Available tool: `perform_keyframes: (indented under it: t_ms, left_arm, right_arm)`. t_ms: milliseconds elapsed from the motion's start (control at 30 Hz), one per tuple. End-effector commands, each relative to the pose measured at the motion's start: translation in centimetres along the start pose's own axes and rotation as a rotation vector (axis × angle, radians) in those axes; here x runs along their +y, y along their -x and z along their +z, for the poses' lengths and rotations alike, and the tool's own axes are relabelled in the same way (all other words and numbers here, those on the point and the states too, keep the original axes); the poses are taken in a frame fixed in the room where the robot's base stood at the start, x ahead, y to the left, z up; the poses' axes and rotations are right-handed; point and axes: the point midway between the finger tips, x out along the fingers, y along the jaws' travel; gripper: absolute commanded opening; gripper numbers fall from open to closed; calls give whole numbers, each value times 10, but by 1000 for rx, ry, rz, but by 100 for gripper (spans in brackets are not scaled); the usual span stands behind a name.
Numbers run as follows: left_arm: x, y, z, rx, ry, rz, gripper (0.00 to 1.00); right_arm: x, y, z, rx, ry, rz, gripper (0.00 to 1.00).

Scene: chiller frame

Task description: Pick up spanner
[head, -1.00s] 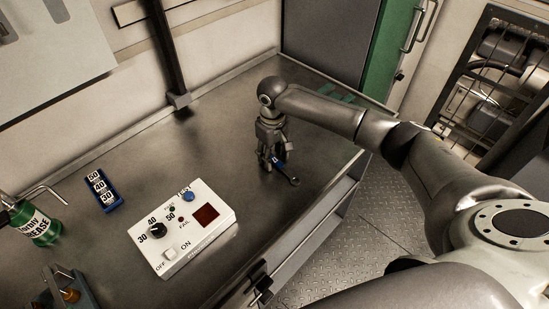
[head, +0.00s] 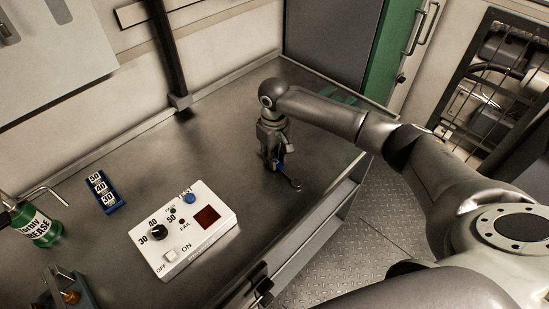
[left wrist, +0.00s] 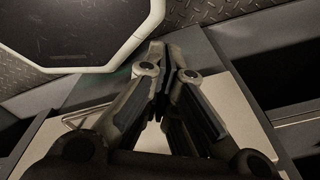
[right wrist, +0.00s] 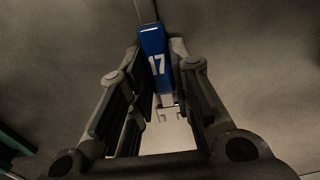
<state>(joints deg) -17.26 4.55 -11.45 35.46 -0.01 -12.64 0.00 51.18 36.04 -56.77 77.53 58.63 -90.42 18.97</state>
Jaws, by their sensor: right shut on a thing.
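The spanner shows in the head view as a dark metal end (head: 294,184) sticking out to the right below my right gripper (head: 274,164). In the right wrist view its blue handle (right wrist: 155,62), marked 17, lies between the fingertips of my right gripper (right wrist: 157,75), which is shut on it. The fingers hide part of the handle, and I cannot tell whether the spanner is clear of the bench.
The metal bench (head: 150,135) is clear around the spanner. A white control box (head: 172,255) stands to the left, with a blue numbered block (head: 105,190) and a green grease can (head: 38,228) farther left. The bench's front edge is close on the right.

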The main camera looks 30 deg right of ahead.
Motion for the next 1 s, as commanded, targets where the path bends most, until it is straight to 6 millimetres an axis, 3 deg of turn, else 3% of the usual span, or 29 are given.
perform_keyframes:
  t_ms: [267,600,1000]
  left_arm:
    - [0,-6,0,1,0,0,0]
    - [0,-19,0,3,0,-1,0]
    - [0,-29,0,4,0,-1,0]
  right_arm:
    - [-3,32,4,4,2,-1,0]
    - [-28,88,49,5,5,0,0]
    - [-60,117,106,3,2,1,0]
